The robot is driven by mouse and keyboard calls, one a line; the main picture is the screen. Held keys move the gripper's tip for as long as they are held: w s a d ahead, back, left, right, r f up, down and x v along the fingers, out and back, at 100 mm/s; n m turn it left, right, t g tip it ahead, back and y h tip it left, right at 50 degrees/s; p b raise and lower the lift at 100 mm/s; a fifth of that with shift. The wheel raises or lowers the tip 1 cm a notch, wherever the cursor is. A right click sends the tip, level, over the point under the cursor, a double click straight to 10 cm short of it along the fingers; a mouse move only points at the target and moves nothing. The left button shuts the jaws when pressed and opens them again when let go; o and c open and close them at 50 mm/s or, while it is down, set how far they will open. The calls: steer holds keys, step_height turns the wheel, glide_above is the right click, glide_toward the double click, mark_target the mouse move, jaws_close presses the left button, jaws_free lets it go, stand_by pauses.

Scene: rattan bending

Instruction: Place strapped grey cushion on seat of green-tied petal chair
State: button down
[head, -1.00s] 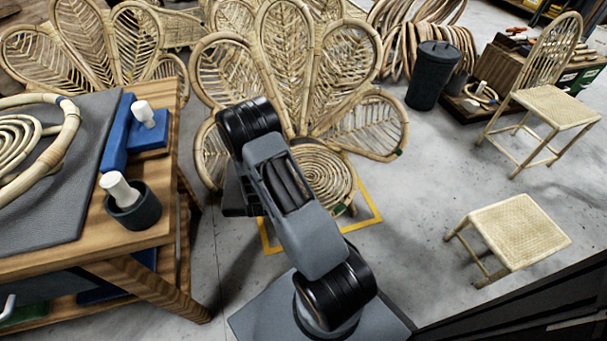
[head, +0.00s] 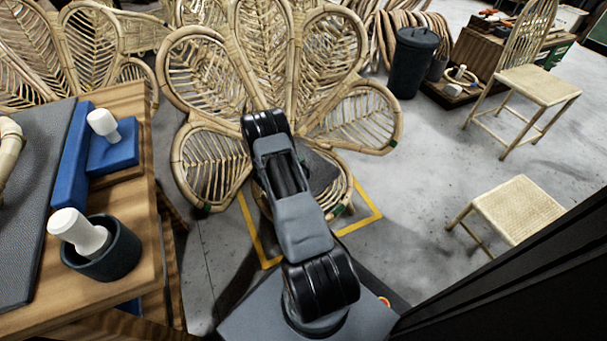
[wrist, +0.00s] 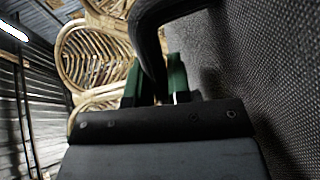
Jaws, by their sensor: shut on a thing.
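The petal chair (head: 280,60) with green ties (head: 392,143) stands straight ahead, and its round rattan seat (head: 341,192) is partly covered by my arm. The grey cushion (head: 320,170) shows beside my arm, overlapping the seat in the head view; I cannot tell whether it touches it. In the wrist view the woven cushion (wrist: 260,70) fills the right side. My gripper (wrist: 155,88), with green fingers, is shut on the cushion's black strap (wrist: 150,45). The head view hides my gripper behind the arm.
A wooden workbench (head: 130,250) with a dark cup (head: 108,255) and blue blocks stands close on the left. A yellow floor marking (head: 262,250) surrounds the chair's front. A woven stool (head: 515,208) and a chair (head: 538,85) stand right. Floor between is clear.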

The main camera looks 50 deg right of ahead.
steer(key=d+f+b, duration=0.1)
steer(key=d+f, duration=0.1)
steer(key=w+d+f+b, duration=0.1)
steer(key=d+f, duration=0.1)
steer(key=f, duration=0.1)
steer(key=shift+d+f+b, duration=0.15)
steer(key=shift+f+b, duration=0.05)
steer(key=shift+b, duration=0.2)
steer(key=f, duration=0.1)
steer(key=f+b, duration=0.2)
steer(key=shift+w+d+f, duration=0.1)
steer(key=shift+d+f, duration=0.2)
steer(key=shift+f, duration=0.05)
steer(key=shift+r, duration=0.1)
steer(key=c, duration=1.1)
jaws_free()
steer(key=shift+o, duration=0.2)
